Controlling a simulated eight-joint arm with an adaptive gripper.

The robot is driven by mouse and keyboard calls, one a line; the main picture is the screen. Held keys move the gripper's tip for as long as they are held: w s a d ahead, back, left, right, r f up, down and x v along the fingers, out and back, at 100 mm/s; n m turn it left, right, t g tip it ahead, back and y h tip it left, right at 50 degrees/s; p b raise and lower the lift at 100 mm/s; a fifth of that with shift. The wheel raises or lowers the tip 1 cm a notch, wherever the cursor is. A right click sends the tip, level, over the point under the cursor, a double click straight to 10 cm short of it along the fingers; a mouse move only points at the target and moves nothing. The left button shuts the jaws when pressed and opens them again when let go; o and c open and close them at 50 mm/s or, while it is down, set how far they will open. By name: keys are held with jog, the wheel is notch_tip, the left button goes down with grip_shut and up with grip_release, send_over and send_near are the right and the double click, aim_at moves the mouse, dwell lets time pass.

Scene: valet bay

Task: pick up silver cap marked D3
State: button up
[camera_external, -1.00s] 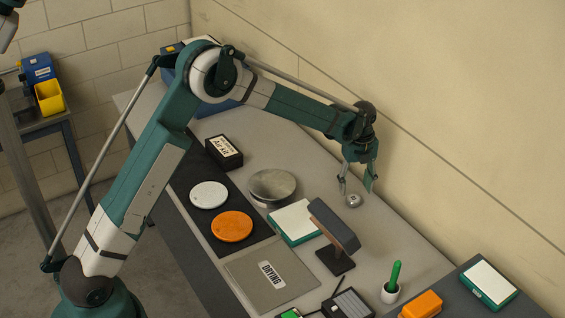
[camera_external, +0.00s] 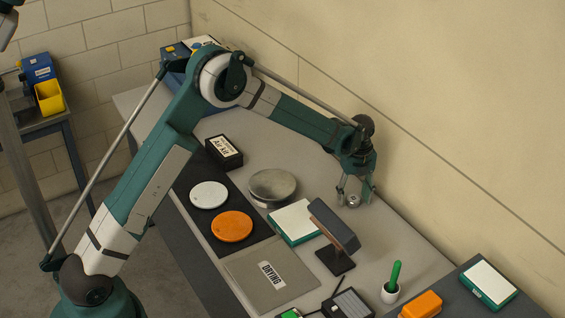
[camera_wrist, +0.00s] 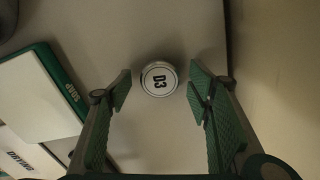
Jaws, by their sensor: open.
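The silver cap (camera_external: 352,201) stands on the grey bench near its wall-side edge. My gripper (camera_external: 354,198) is low over the bench, right at the cap, pointing down. In the wrist view my gripper (camera_wrist: 158,88) is open, with one green-padded finger on each side of the cap and a gap on both sides. The cap's top is fully visible there; in the external view the fingers partly cover it.
A white-topped green box (camera_external: 293,221), marked "SOAP" in the wrist view (camera_wrist: 45,95), lies to the left. A dark tilted stand (camera_external: 334,235) is in front of the cap. A round metal disc (camera_external: 272,184) lies further left. The wall (camera_external: 440,120) rises close behind the bench.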

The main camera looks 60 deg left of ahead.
aim_at(354, 198)
jog(key=c, duration=1)
jog(key=shift+r, duration=0.1)
notch_tip(354, 198, up, 10)
dwell(0.8)
